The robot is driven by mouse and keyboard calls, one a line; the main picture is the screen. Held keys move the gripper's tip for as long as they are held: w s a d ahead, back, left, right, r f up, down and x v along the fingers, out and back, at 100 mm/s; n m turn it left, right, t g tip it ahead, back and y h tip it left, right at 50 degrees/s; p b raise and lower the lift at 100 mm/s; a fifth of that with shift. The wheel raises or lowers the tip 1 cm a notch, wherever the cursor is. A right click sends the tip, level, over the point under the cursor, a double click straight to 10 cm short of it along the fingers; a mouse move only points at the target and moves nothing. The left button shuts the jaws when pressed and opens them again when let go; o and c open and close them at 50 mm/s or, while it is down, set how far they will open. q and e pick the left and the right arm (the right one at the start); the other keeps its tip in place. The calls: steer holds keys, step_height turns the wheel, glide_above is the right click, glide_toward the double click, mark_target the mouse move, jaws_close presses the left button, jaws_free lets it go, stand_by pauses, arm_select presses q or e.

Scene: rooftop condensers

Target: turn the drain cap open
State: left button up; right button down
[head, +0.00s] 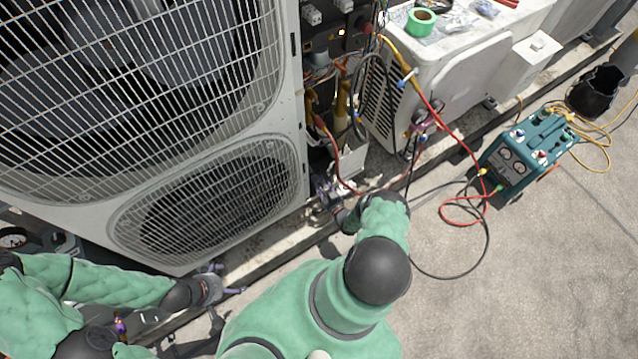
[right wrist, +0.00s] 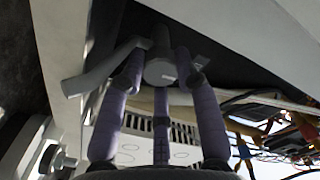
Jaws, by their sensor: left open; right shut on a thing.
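The drain cap (right wrist: 160,72) is a grey round piece with a lever-like arm reaching to the left, under the white casing in the right wrist view. My right gripper (right wrist: 160,85) has its purple fingers closed around the cap. In the head view my right gripper (head: 325,190) is at the lower right corner of the large condenser (head: 300,165), and the cap cannot be made out there. My left gripper (head: 232,280) is open and empty, low in front of the condenser's base.
A teal recovery unit (head: 525,150) with red, yellow and black hoses stands on the concrete at right. A second white unit (head: 470,75) carries green tape (head: 420,22). A black bucket (head: 595,92) is at far right. Open concrete lies at lower right.

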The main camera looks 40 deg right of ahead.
steer(key=m, duration=0.5)
steer(key=shift+a+f+m, duration=0.1)
steer(key=shift+a+m, duration=0.05)
steer(key=shift+m, duration=2.35)
steer(key=shift+a, duration=0.1)
steer(key=c, duration=0.9)
jaws_free()
steer(key=s+a, duration=0.1)
steer(key=s, duration=1.1)
